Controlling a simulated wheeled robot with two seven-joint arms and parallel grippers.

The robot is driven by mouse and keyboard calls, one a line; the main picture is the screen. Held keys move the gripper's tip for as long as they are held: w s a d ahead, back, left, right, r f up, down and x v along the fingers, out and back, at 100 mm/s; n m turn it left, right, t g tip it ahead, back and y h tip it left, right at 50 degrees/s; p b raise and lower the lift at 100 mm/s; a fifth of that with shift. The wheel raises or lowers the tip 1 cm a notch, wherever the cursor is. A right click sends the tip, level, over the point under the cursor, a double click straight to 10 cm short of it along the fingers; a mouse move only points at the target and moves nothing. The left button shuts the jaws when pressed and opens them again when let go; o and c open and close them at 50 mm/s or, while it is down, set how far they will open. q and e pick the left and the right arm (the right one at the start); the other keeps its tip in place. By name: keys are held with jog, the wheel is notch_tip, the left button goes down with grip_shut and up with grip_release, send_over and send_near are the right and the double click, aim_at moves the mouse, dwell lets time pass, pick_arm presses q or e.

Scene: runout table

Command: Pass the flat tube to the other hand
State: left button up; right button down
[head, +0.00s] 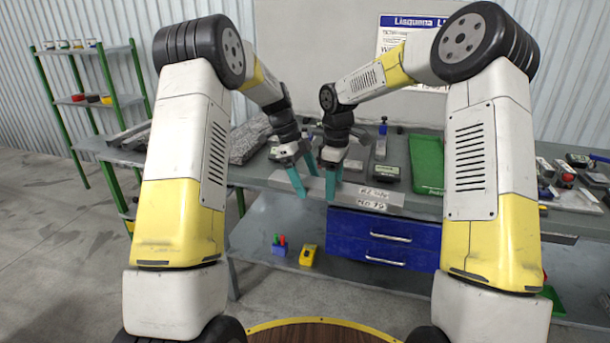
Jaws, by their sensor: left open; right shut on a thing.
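My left gripper (303,179) is open, its two teal fingers spread apart above the front edge of the workbench. My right gripper (333,186) is close beside it on the right, with its teal fingers pointing down. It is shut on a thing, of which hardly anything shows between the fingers. I take this to be the flat tube, but its shape and colour cannot be made out at this size. A small gap shows between the two grippers.
The grey workbench (412,203) carries a green tray (427,163), a blue-topped item (381,142), a dark box (386,172) and clutter at right. Blue drawers (385,238) hang below. A green-framed shelf (92,100) stands at left. A round wooden top (320,332) is in front.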

pick_arm(q)
grip_shut()
jog(key=shift+r, duration=0.1)
pick_arm(e)
jog(key=shift+c, duration=2.2)
grip_release()
